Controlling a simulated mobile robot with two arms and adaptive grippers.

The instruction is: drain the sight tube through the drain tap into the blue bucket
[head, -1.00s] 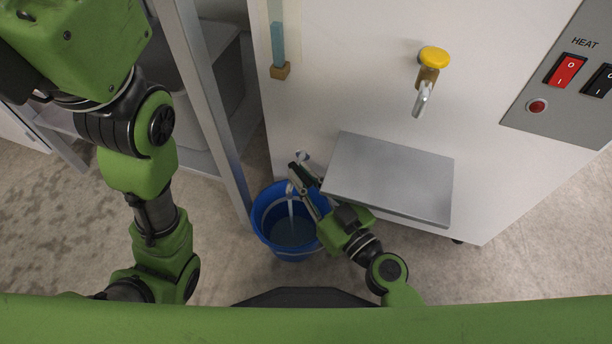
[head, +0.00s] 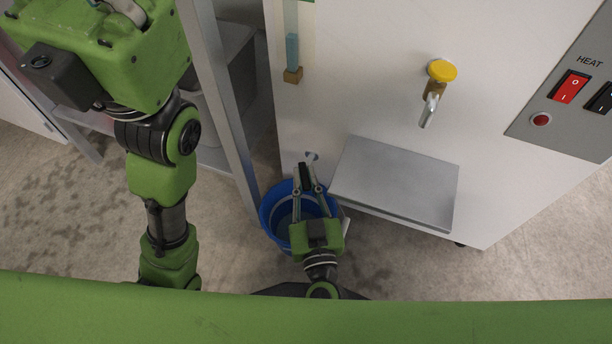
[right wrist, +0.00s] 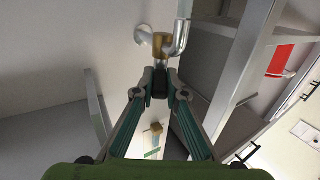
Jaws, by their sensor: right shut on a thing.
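The sight tube (head: 291,50) stands upright on the white cabinet front above a brass block, with blue liquid in its lower part. The tube also shows small in the right wrist view (right wrist: 153,143). The blue bucket (head: 275,234) stands on the floor under the drain tap, partly hidden by my right arm. The drain tap (head: 312,156) is mostly hidden in the head view; its brass body and bent metal pipe show in the right wrist view (right wrist: 161,44). My right gripper (head: 306,168) is shut on the tap's handle (right wrist: 160,82). No stream is visible now. My left gripper is out of view.
A grey metal shelf (head: 395,183) juts out right of the bucket. A yellow-handled tap (head: 441,71) is above it. A switch panel (head: 575,95) is at far right. A metal post (head: 222,110) stands left of the bucket.

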